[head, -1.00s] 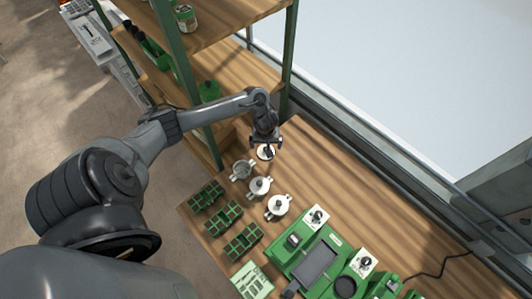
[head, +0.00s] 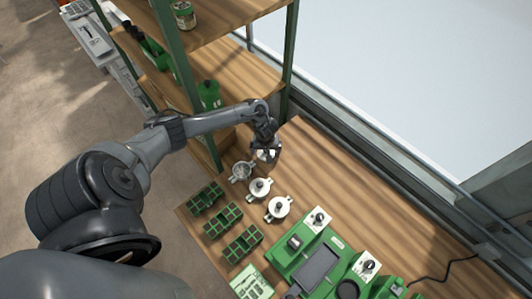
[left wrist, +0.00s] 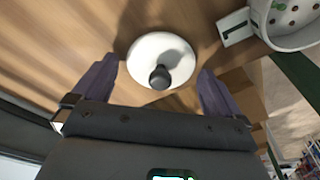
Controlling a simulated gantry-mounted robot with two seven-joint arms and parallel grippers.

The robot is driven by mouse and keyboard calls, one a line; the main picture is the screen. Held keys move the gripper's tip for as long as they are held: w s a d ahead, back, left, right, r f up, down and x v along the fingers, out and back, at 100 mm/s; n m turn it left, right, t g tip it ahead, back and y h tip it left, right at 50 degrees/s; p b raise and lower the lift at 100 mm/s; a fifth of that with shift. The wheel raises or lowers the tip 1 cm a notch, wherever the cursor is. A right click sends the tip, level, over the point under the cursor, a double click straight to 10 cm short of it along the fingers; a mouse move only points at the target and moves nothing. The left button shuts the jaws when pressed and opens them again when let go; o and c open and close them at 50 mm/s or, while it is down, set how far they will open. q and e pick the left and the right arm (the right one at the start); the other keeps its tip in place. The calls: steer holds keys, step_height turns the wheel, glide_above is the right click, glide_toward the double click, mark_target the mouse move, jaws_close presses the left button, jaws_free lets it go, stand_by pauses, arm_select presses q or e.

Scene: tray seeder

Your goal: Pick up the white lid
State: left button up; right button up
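The white lid (left wrist: 150,48) is a round disc with a dark knob (left wrist: 160,77), lying on the wooden table. In the left wrist view it sits between the two fingers of my left gripper (left wrist: 156,68), which is open with a gap on both sides of the knob. Contact with the lid is not visible. In the head view my left gripper (head: 266,154) is right over the lid and hides most of it. My right gripper is not in view.
An open pot with holes (left wrist: 291,22) stands close to the lid; it also shows in the head view (head: 242,171). Two lidded pots (head: 260,188) (head: 279,208), green seed trays (head: 222,220) and a green machine (head: 310,262) follow. A shelf (head: 185,100) stands at left.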

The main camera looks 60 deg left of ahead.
arm_select(q)
steer(key=c, duration=0.8)
steer(key=shift+r, duration=0.15)
steer(key=shift+c, duration=0.2)
